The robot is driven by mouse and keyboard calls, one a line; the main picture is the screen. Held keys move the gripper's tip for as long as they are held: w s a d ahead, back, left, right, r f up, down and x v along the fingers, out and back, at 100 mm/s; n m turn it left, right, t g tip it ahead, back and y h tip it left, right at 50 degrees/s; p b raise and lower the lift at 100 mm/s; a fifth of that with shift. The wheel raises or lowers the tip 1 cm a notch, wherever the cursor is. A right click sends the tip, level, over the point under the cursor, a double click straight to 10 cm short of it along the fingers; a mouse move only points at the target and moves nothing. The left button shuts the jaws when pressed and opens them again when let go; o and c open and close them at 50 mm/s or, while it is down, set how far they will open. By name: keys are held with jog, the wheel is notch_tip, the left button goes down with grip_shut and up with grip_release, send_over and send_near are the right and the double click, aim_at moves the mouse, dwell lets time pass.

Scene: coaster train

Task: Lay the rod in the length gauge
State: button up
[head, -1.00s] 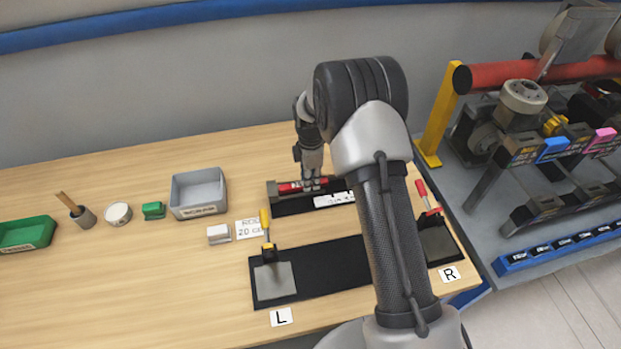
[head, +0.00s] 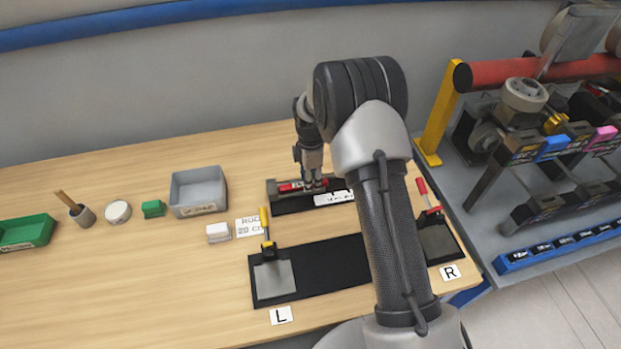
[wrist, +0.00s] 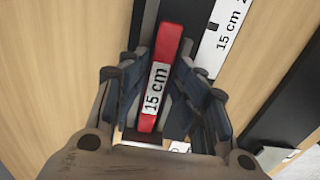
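A red rod (wrist: 167,45) with a white "15 cm" label lies lengthwise between my gripper's fingers in the wrist view. In the head view the red rod (head: 289,187) is at the black length gauge (head: 290,207), along its back side. The gauge's white scale strip (wrist: 228,35), also marked "15 cm", runs beside the rod. My gripper (head: 315,188) points down over the rod, with one finger on each side (wrist: 163,72). The fingertips are close to the rod's sides; whether they press on it is unclear. My arm hides the gauge's right end.
In front lies a black board (head: 325,265) with a yellow-handled clamp (head: 265,225) at L and a red-handled clamp (head: 427,195) at R. A grey bin (head: 198,192), a white block (head: 218,232) and a card reading "ROD" (head: 250,227) stand left. Bare table lies front left.

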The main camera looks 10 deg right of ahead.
jog(key=shift+s, duration=0.1)
jog(key=s+r+m+p, duration=0.2)
jog(key=r, duration=0.9)
jog(key=s+r+m+p, duration=0.1)
jog(key=s+r, duration=0.1)
jog(key=r, duration=0.9)
jog(key=s+r+m+t, duration=0.2)
jog(key=s+r+m, duration=0.3)
jog(key=s+r, duration=0.45)
jog(key=s+m+t, duration=0.2)
jog(key=s+m, duration=0.8)
jog(key=s, duration=1.1)
jog(key=shift+s+r+t, duration=0.2)
jog(key=shift+r+t, duration=0.1)
jog(key=shift+r, duration=0.15)
jog(key=shift+f, duration=0.1)
